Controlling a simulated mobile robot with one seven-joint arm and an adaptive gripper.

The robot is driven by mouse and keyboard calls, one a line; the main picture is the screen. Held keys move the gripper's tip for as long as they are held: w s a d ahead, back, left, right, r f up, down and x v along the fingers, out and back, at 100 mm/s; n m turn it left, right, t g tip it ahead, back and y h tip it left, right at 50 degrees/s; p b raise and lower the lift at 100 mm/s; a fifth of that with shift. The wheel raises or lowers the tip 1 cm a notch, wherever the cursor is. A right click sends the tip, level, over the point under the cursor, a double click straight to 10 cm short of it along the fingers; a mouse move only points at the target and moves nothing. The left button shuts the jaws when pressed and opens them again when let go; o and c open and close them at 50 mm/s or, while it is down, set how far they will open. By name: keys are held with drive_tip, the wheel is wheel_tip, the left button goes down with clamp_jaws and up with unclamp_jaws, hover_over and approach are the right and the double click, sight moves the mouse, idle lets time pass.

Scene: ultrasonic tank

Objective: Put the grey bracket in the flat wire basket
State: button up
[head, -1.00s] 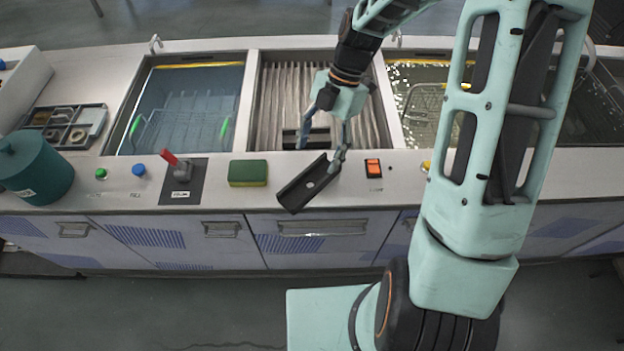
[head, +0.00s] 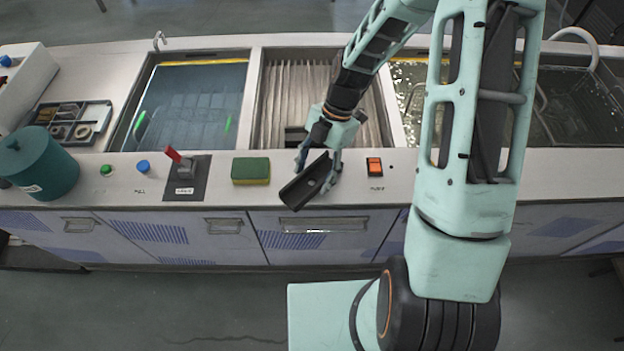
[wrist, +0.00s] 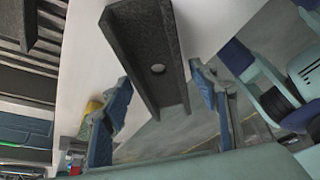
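The grey bracket (head: 306,184), a dark channel-shaped piece with a round hole, lies tilted at the counter's front edge, right of the sponge. It also fills the upper middle of the wrist view (wrist: 150,65). My gripper (head: 318,174) is open above it, with one finger on either side; in the wrist view the fingers (wrist: 160,85) look apart from the bracket. A wire basket with green handles (head: 186,122) sits in the liquid of the left tank. Another wire basket (head: 572,100) shows in the right tank, partly behind my arm. I cannot tell which is the flat one.
The middle tank (head: 280,85) has a ribbed interior and a dark piece (head: 294,133) near its front. On the counter are a green sponge (head: 251,170), a red lever (head: 174,155), an orange switch (head: 375,166), a teal canister (head: 38,165) and a parts tray (head: 70,123).

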clamp_jaws()
drive_tip(key=shift+r, duration=0.1)
